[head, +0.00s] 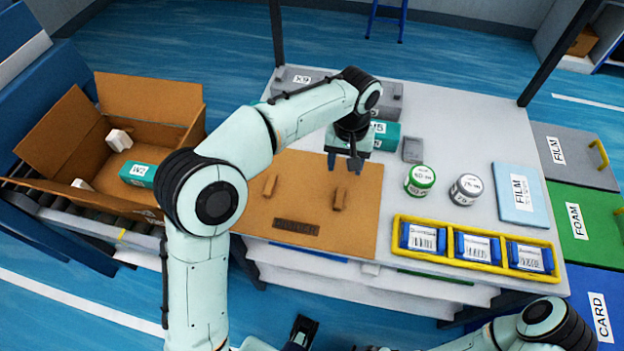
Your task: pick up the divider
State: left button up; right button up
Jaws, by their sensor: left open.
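My left gripper (345,161) is open and empty, pointing down above the back right part of a brown board (366,225) on the table. Two small folded brown pieces, one at the left (270,186) and one at the right (340,199), stand on the board. The right one is just in front of my left fingertips, apart from them in the picture. A dark brown slotted strip (296,227) lies flat near the board's front edge. I cannot tell for sure which of these is the divider.
An open carton (55,130) with a teal W2 box (138,174) stands on the left conveyor. Behind my gripper are grey boxes and a teal box (386,136). Two round tins, green (420,181) and grey (466,190), and a yellow tray (478,265) stand at right.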

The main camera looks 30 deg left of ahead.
pick_arm(q)
jog(key=b, duration=0.1)
send_over(340, 197)
notch_tip(340, 197, down, 6)
jog(key=shift+a+f, duration=0.1)
jog(key=shift+f, duration=0.1)
jog(key=shift+f+b, duration=0.35)
jog(key=shift+f, duration=2.75)
pick_arm(e)
jog(key=shift+s+f, duration=0.25)
jog(key=shift+f, duration=0.25)
jog(key=shift+s+f, duration=0.2)
jog(key=shift+f, duration=0.25)
pick_arm(q)
grip_shut()
